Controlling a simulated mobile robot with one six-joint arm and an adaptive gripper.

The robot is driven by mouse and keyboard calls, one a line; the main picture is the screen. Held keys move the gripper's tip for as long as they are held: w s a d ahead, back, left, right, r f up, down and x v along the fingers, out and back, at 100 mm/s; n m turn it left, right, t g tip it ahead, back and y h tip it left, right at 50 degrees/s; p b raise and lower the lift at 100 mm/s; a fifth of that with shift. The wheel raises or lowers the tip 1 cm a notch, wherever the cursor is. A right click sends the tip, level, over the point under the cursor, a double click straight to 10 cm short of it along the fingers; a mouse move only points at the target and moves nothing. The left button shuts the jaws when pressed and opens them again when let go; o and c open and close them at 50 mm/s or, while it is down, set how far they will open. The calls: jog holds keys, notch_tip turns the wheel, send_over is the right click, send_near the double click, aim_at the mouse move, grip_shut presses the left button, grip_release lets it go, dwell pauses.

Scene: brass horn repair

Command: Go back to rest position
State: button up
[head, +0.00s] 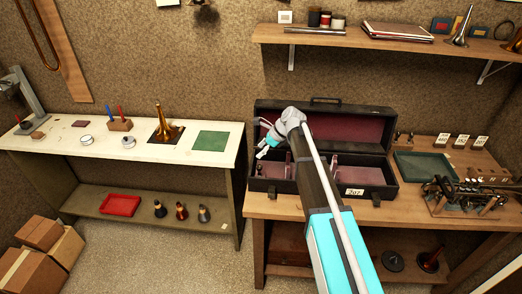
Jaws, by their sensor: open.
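My gripper (268,137) is over the left part of an open black case (326,190) on the right-hand workbench. The gripper looks small and partly turned away; its jaws are open and I see nothing held in them. My arm reaches up from the bottom of the picture and hides the middle of the case. The case has a dark red lid lining, mauve padded compartments and a white number tag (355,192) on its front.
A green tray (425,167), tagged small parts and a rack (470,196) of dark parts stand right of the case. Left, a white-topped bench (60,145) carries a brass horn bell (160,124) and a green mat (210,140). A shelf (390,40) hangs above.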

jog(key=s+d+f+n+h+b, duration=0.1)
jog(key=s+d+f+n+h, duration=0.2)
jog(key=s+d+n, duration=0.6)
jog(key=s+d+f+n+h+b, duration=0.1)
jog(key=s+d+f+n+h, duration=0.2)
jog(key=s+d+n, duration=0.6)
jog(key=s+d+h, duration=0.1)
jog(key=s+d, duration=0.3)
jog(key=s, duration=0.4)
jog(key=shift+f+h, duration=0.15)
jog(key=shift+h, duration=0.15)
dwell(0.4)
